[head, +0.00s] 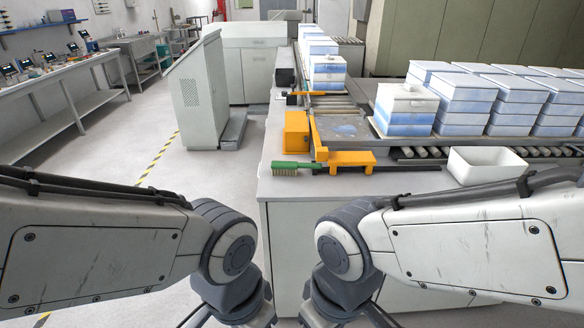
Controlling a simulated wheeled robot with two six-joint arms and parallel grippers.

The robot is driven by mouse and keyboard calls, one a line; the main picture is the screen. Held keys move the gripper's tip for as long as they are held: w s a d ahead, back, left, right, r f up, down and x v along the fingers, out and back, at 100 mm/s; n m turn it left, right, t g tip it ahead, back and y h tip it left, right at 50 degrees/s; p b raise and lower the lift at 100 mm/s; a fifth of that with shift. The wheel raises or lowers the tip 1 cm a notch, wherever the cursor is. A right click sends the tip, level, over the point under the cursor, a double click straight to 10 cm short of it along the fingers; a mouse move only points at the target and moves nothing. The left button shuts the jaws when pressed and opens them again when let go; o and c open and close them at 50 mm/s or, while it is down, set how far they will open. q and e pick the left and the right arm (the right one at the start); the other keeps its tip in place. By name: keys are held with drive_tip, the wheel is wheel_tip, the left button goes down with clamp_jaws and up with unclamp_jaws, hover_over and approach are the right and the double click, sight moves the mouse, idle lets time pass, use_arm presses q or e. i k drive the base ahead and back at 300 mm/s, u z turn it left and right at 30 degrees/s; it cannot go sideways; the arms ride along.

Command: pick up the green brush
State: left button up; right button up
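The green brush (291,166) lies on the near left part of the white counter (400,198), its bristled head at the left, close to the counter's left edge. Its dark handle points right, toward an orange bracket. My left arm comes in from the left and my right arm from the right, both low in front of the counter. Both arms bend down at the bottom of the head view, and their grippers are out of view below. Nothing visible of mine touches the brush.
A white bin (487,166) is at the right on the counter. Stacked white-and-blue boxes (463,105) stand on rollers behind.

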sight(277, 167)
drive_tip(key=u, duration=0.65)
drive_tip(key=i, duration=1.6)
drive_tip(key=z, duration=1.05)
drive_tip(key=i, duration=0.3)
drive_tip(key=z, duration=0.2)
